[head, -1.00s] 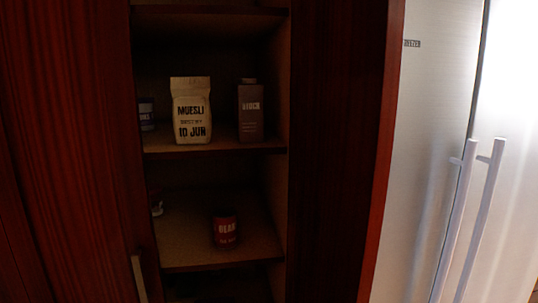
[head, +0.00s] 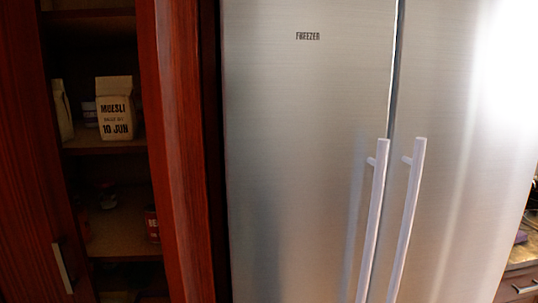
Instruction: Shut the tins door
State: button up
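The cupboard with the tins stands open at the left of the head view. Its shelves (head: 112,146) show a red tin (head: 152,224), partly hidden by a red-brown wooden panel (head: 178,150). That panel stands at the right of the opening; I cannot tell whether it is the swung-open tins door or the cupboard's side. A left wooden door (head: 25,170) has a pale bar handle (head: 62,268) near its right edge. No label names the tins door. My gripper is not in view.
A steel fridge-freezer (head: 300,120) fills the middle and right, close to the panel. Its two upright bar handles (head: 373,220) (head: 406,220) stick out. A muesli bag (head: 115,108) stands on the upper shelf. A counter with drawers (head: 520,285) shows at the far right.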

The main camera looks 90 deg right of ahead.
aim_at(169, 41)
jog(key=k, duration=1.45)
jog(key=z, duration=1.15)
jog(key=i, duration=0.5)
jog(key=z, duration=1.65)
jog(key=k, duration=1.35)
jog(key=u, duration=1.95)
jog(key=i, duration=0.5)
jog(key=z, duration=0.05)
